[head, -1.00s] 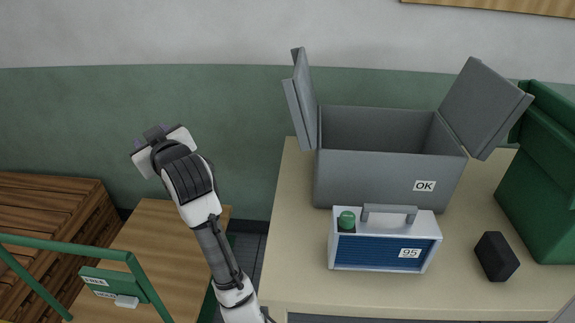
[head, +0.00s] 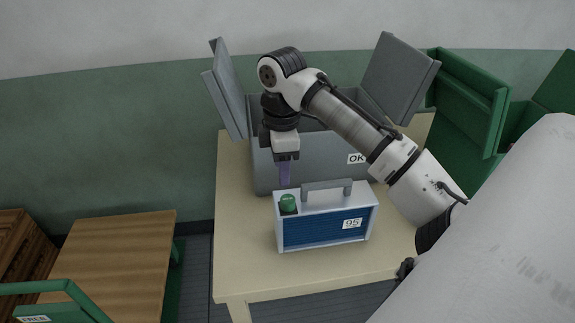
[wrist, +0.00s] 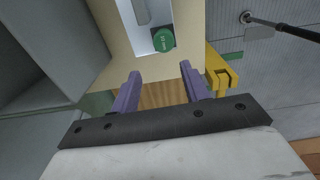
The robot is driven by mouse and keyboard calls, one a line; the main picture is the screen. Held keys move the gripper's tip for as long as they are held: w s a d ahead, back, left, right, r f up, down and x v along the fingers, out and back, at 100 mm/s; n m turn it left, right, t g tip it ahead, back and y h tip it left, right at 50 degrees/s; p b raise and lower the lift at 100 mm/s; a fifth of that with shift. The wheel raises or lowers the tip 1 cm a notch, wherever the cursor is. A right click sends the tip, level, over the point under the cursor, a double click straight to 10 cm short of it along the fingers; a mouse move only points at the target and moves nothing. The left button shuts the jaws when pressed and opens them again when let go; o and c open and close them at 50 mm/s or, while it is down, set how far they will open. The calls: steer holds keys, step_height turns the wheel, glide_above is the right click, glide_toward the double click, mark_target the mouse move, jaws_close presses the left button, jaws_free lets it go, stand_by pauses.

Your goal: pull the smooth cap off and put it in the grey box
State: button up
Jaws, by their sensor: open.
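The green cap (head: 288,202) sits on the left end of the top of a blue-fronted case (head: 325,231) marked 95, beside its grey handle. The cap also shows in the wrist view (wrist: 163,40), ahead of the fingers, with small lettering on top. The grey box (head: 268,168) marked OK stands open behind the case, its flaps raised. My gripper (head: 285,172) points down just above and behind the cap, apart from it. In the wrist view its two purple fingers (wrist: 158,85) are spread with nothing between them.
A green bin (head: 465,120) stands at the right behind my arm. A wooden-topped table (head: 115,245) and a green frame with a FREE label (head: 45,312) are at the left. The tan tabletop (head: 240,260) is clear left of the case.

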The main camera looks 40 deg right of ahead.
mark_target(288, 199)
steer(key=shift+s+d+f, duration=0.2)
steer(key=shift+s+d, duration=0.2)
steer(key=shift+s, duration=0.25)
step_height(288, 199, down, 5)
steer(key=b, duration=0.5)
steer(key=shift+w+f+b, duration=0.1)
steer(key=shift+f+b, duration=0.45)
steer(key=shift+f, duration=1.3)
steer(key=shift+c, duration=0.3)
steer(key=c, duration=0.9)
steer(key=shift+o, duration=0.2)
steer(key=shift+r, duration=0.1)
steer(key=shift+r+p, duration=0.9)
steer(key=shift+p, duration=0.95)
steer(key=shift+r+p, duration=0.4)
steer(key=shift+p, duration=0.05)
steer(key=shift+r+p, duration=2)
steer(key=shift+p, duration=0.25)
